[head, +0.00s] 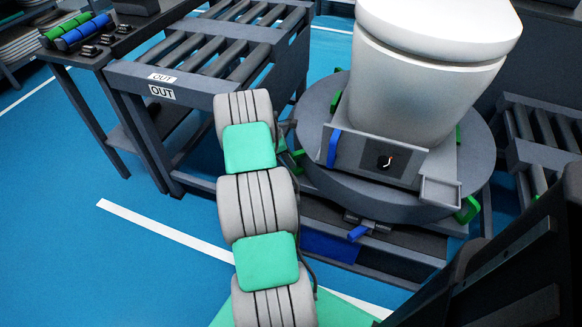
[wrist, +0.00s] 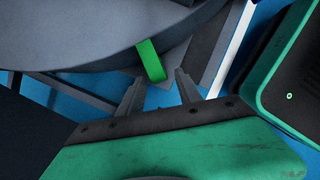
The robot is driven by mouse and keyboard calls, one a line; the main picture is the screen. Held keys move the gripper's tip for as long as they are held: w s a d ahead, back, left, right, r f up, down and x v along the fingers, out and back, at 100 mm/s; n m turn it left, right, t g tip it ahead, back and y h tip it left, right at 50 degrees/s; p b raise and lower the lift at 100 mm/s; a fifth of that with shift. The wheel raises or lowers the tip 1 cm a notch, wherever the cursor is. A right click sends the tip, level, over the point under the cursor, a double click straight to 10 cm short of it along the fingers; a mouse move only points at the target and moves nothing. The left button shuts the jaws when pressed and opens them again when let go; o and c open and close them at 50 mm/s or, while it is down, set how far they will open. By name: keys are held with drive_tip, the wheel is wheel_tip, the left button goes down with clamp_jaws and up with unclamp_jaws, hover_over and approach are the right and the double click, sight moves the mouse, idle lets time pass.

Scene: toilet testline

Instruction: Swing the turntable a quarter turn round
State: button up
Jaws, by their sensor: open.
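The turntable (head: 400,205) is a round grey disc on a dark frame, with a white toilet (head: 430,75) on it. Green tabs (head: 467,210) stick out at its rim. In the wrist view the turntable's edge (wrist: 80,45) fills the upper left, and one green tab (wrist: 151,60) hangs down from it. My gripper (wrist: 159,77) is open. The tab's lower end appears between the two fingertips in the picture; I cannot tell whether they touch it. In the head view my gripper is mostly hidden behind my arm, at the turntable's left rim.
A control box (head: 376,158) with a dial and a blue lever (head: 333,148) sit at the turntable's front. A roller conveyor marked OUT (head: 165,78) stands close left, another (head: 540,125) right. Open blue floor (head: 70,200) lies front left.

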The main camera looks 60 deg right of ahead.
drive_tip(key=x, duration=0.4)
drive_tip(key=shift+w+f+b, duration=0.1)
drive_tip(key=shift+f+b, duration=0.2)
drive_tip(key=shift+b, duration=0.1)
drive_tip(key=shift+c, duration=0.4)
clamp_jaws()
idle(0.6)
